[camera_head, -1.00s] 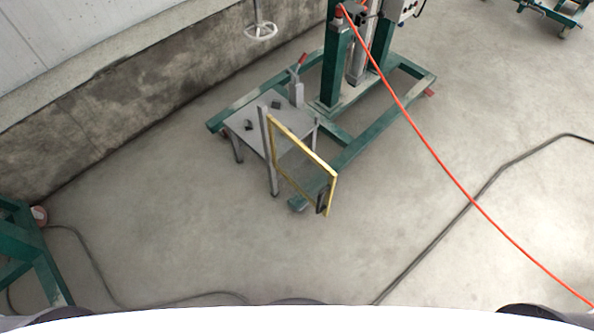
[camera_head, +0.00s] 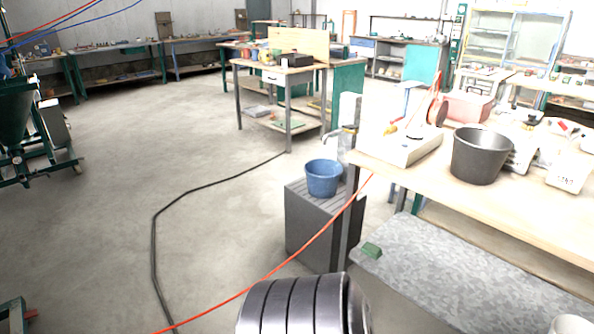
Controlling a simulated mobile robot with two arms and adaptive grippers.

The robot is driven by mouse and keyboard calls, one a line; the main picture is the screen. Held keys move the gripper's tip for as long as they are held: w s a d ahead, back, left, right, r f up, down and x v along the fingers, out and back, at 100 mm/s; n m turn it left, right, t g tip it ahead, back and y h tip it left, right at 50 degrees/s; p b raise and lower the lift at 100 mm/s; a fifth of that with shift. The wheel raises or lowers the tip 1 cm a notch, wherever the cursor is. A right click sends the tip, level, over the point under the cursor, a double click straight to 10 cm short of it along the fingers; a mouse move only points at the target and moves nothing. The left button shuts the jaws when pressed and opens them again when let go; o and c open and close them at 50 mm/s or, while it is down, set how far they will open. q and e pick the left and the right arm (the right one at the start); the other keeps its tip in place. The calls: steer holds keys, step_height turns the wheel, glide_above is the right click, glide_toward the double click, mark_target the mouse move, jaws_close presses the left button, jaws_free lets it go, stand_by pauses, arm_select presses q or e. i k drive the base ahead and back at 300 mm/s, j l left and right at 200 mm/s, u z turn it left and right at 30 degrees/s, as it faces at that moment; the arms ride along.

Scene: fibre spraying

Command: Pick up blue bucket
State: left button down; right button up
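The blue bucket (camera_head: 322,180) stands upright on a dark grey box-like stand (camera_head: 318,228) near the middle of the head view, just left of the wooden worktable. The wall of the bucket facing me shows clearly. A dark ribbed cylindrical part, probably of my own arm, rises at the bottom centre, well short of the bucket. Neither of my grippers can be seen.
A worktable (camera_head: 480,203) at right carries a black bucket (camera_head: 480,154) and white containers. A grey lower shelf (camera_head: 450,275) juts out below it. A red hose (camera_head: 300,250) crosses before the stand, and a black cable (camera_head: 155,250) lies left. Floor at left is open.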

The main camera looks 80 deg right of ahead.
mark_target(323, 179)
steer(key=z, duration=2.85)
steer(key=i+j+z, duration=0.15)
steer(key=i+j, duration=0.8)
